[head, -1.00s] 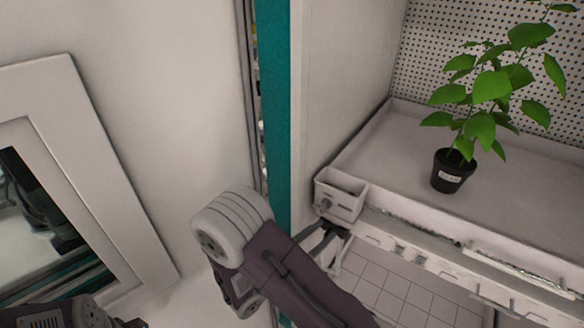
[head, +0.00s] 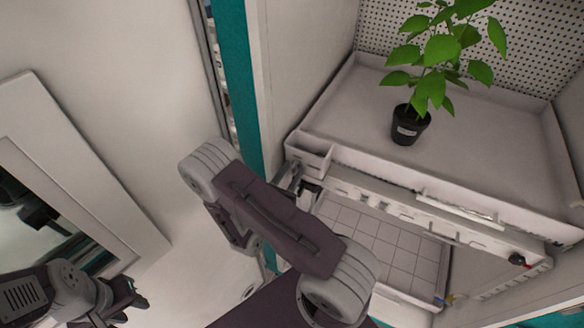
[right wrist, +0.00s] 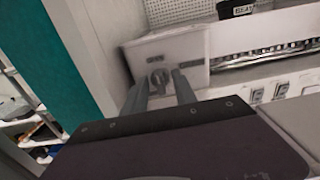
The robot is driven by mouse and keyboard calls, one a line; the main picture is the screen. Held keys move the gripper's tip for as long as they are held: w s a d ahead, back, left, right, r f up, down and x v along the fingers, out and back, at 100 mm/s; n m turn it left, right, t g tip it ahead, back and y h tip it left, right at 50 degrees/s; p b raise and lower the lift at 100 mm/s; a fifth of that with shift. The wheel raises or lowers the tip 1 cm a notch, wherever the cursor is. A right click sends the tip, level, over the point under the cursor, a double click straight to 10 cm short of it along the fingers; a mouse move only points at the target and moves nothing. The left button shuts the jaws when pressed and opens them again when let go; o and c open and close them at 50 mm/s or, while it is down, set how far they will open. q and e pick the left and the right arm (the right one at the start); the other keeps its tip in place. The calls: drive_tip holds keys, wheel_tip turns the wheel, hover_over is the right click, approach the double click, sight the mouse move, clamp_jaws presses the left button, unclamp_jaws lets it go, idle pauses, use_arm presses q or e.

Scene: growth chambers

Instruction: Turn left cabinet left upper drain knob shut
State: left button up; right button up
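The drain knob (right wrist: 158,79) is a small grey knob on the front of a white box at the tray's left corner. In the right wrist view my right gripper (right wrist: 161,76) is open, with one finger on each side of the knob; I cannot tell whether they touch it. In the head view the white box (head: 308,158) shows, but the knob is hidden behind my right gripper (head: 298,182). My left gripper (head: 128,298) is at the lower left, far from the cabinet; its finger opening is unclear.
A potted plant (head: 408,127) stands on the upper tray (head: 340,115). A dark knob with red (head: 518,259) is at the tray's right end. A teal cabinet post (head: 236,90) is left of the box. A lower gridded shelf (head: 385,240) lies below. A white-framed panel (head: 75,165) is at left.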

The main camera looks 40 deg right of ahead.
drive_tip(key=shift+w+d+f, duration=0.1)
drive_tip(key=shift+w, duration=0.05)
clamp_jaws()
drive_tip(key=shift+n, duration=0.4)
drive_tip(key=n+p, duration=0.1)
drive_tip(key=n, duration=0.2)
drive_tip(key=shift+n, duration=0.3)
drive_tip(key=n+p, duration=0.1)
drive_tip(key=n, duration=0.3)
drive_tip(key=shift+w+n, duration=0.1)
drive_tip(key=shift+n, duration=0.2)
drive_tip(key=n+p, duration=0.1)
drive_tip(key=n, duration=0.4)
drive_tip(key=shift+f+n, duration=0.15)
drive_tip(key=shift+n, duration=1.85)
